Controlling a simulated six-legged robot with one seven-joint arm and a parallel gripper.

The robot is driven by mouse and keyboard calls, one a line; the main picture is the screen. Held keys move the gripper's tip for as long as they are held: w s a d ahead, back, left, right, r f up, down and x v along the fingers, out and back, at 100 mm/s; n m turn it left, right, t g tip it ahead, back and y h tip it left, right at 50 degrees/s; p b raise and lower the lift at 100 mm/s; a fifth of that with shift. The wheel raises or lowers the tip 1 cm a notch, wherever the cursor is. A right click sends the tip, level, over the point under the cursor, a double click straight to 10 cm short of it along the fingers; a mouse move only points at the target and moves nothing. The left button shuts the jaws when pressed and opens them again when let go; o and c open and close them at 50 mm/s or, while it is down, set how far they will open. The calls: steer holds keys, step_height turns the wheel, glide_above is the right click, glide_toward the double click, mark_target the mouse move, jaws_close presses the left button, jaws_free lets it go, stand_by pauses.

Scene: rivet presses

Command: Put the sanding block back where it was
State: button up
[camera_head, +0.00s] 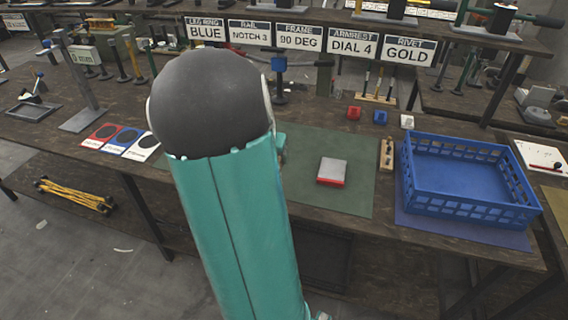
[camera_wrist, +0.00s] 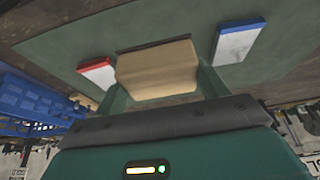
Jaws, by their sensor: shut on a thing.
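A tan block (camera_wrist: 157,72), which I take to be the sanding block, sits between the two fingers of my gripper (camera_wrist: 160,66) in the wrist view. My gripper is shut on it, above or at the green mat (camera_wrist: 60,45); I cannot tell whether the block touches the mat. In the head view my teal arm hides the gripper and the block. A white pad with a red edge (camera_wrist: 98,73) lies left of the block in the wrist view, and one with a blue edge (camera_wrist: 240,42) lies right. The red-edged pad (camera_head: 332,171) also shows on the mat in the head view.
A blue crate (camera_head: 470,205) stands right of the mat. A narrow wooden piece (camera_head: 386,153) lies between them. Small red (camera_head: 353,113), blue (camera_head: 380,117) and white (camera_head: 406,121) blocks sit behind. The mat's right part around the red-edged pad is clear.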

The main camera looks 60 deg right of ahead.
steer(key=d+f, duration=0.4)
steer(key=d, duration=0.4)
glide_above(284, 167)
step_height(284, 167, down, 5)
steer(key=shift+s+a+r, duration=0.1)
steer(key=shift+f, duration=1.75)
steer(key=o, duration=0.9)
steer(key=shift+f, duration=0.15)
steer(key=v, duration=1.2)
steer(key=shift+r, duration=0.25)
